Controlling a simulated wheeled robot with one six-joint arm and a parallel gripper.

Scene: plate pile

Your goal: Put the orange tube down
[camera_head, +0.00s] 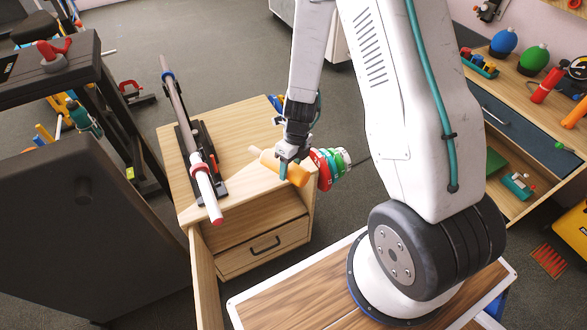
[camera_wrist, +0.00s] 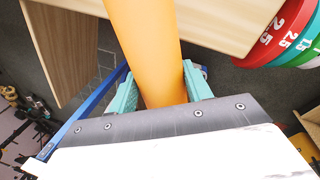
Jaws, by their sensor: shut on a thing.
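The orange tube (camera_head: 297,174) is held in my gripper (camera_head: 287,165), above the front right part of the small wooden cabinet's top. The wrist view shows the orange tube (camera_wrist: 148,50) between the two teal fingers of my gripper (camera_wrist: 160,92), which are shut on it from both sides. The tube's near end is hidden behind the gripper body. In the head view the tube lies roughly level, its orange end pointing right and down. I cannot tell whether it touches the cabinet top.
The wooden cabinet (camera_head: 235,135) carries a long bar (camera_head: 190,130) in a black stand on its left. Colored weight plates (camera_head: 325,165) sit at its right edge; they show in the wrist view (camera_wrist: 285,40). A workbench (camera_head: 500,85) with tools stands right. The cabinet top's back middle is clear.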

